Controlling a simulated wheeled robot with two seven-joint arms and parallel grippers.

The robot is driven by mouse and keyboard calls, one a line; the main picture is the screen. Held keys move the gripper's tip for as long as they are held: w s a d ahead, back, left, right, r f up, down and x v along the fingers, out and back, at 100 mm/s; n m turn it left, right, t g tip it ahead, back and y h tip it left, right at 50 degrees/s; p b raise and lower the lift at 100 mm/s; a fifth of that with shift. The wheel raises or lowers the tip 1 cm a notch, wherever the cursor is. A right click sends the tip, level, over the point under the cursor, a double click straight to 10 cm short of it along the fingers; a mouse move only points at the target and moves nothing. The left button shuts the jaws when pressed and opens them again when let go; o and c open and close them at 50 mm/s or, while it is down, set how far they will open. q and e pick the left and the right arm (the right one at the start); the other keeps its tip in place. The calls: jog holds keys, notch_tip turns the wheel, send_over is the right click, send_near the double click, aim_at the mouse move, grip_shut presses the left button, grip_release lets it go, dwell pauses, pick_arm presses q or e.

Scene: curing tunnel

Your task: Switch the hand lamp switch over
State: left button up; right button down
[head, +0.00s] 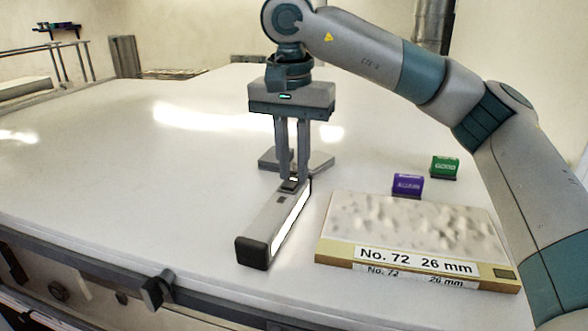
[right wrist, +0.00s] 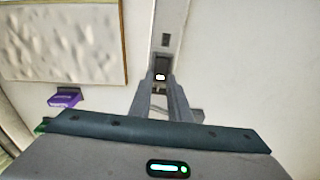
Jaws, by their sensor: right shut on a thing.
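The hand lamp (head: 262,226) is a long grey bar with a black end cap, lying on the white table. A bright white strip runs along its right side. It also shows in the right wrist view (right wrist: 168,22). My right gripper (head: 290,180) points straight down at the lamp's far part, its fingers close together on the small dark switch (right wrist: 160,70). A small pale spot shows on the switch between the fingertips in the right wrist view. The fingers partly hide the switch, so its position cannot be told. My left gripper is not in view.
A sample board (head: 420,222) labelled "No. 72 26 mm" lies right of the lamp. A purple block (head: 408,185) and a green block (head: 444,167) stand behind it. A grey stand base (head: 322,161) lies behind the gripper. The table's left side is clear.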

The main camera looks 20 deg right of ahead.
jog(key=shift+s+a+f+t+h+b, duration=0.2)
jog(key=shift+t+h+b, duration=0.1)
jog(key=shift+t+b, duration=0.1)
jog(key=shift+s+a+r+t+h, duration=0.1)
jog(key=shift+r+t+h, duration=0.15)
jog(key=shift+t+h, duration=0.2)
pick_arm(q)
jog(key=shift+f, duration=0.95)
pick_arm(e)
jog(key=c, duration=1.6)
grip_release()
jog(key=shift+c, duration=0.2)
jog(key=shift+r, duration=0.15)
jog(key=shift+r+b, duration=0.35)
jog(key=shift+r, duration=0.1)
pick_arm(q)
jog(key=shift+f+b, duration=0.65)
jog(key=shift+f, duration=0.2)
pick_arm(e)
jog(key=v, duration=1.6)
jog(key=shift+s, duration=0.15)
